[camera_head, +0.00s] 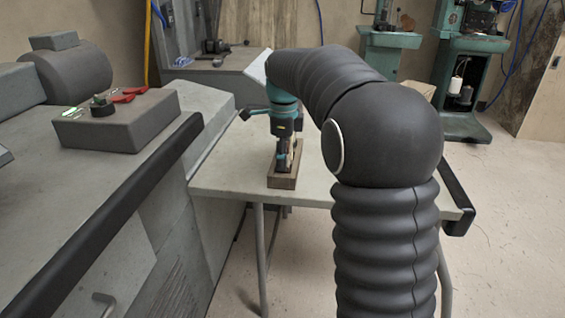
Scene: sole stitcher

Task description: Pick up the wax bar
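My gripper (285,164) points down over the small table, at the end of my black-sleeved arm. Its fingertips are at a dark brown, long block-like piece (283,183) that lies on the table top. This brown piece may be the wax bar or a wooden holder for it; I cannot tell which. A thin pale strip shows beside the fingers, too small to make out. The fingers cover the middle of the brown piece. I cannot see whether they are closed on it or only around it.
The grey table (235,175) has bare room left of the brown piece; my arm hides much of its right side. A grey machine with a black rail (120,215) stands close at left, with a control box (130,122) on it. Green machines (465,75) stand behind.

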